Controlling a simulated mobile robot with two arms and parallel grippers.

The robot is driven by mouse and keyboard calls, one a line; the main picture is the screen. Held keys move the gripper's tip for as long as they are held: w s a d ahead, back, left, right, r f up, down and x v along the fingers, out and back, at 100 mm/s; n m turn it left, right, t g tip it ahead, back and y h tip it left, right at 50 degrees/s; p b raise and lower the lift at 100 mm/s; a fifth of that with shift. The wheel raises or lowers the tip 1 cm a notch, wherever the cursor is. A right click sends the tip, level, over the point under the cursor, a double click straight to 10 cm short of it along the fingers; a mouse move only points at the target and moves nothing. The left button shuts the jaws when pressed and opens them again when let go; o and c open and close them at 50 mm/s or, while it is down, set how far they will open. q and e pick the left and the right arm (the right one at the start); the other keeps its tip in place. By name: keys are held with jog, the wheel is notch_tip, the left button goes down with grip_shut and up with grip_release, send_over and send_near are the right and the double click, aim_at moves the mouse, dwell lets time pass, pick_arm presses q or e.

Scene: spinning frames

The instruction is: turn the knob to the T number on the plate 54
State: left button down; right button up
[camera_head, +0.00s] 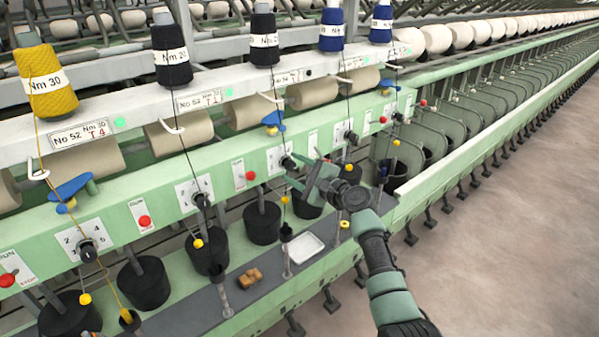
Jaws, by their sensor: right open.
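My right gripper (294,170) reaches in from the lower right with its jaws open. Its fingertips are close to the black knob (287,162) on a white dial plate of the green rail; I cannot tell whether they touch it. The dial's numbers are partly hidden by the gripper and too small to read. Above that dial, a small number plate (287,77) sits on the white rail; its number and T value are too small to read surely. The plate at far left (80,133) reads Nm 30 and T 4. My left gripper is not in view.
Thread cones (46,85) stand above, with threads running down past the dials. A white tray (304,248) and brown pieces (250,278) lie on the shelf below. Floor is clear at right.

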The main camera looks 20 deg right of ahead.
jog(key=b+v, duration=0.1)
jog(key=v, duration=0.6)
jog(key=shift+s+b, duration=0.3)
jog(key=shift+b, duration=0.05)
jog(key=shift+d, duration=0.1)
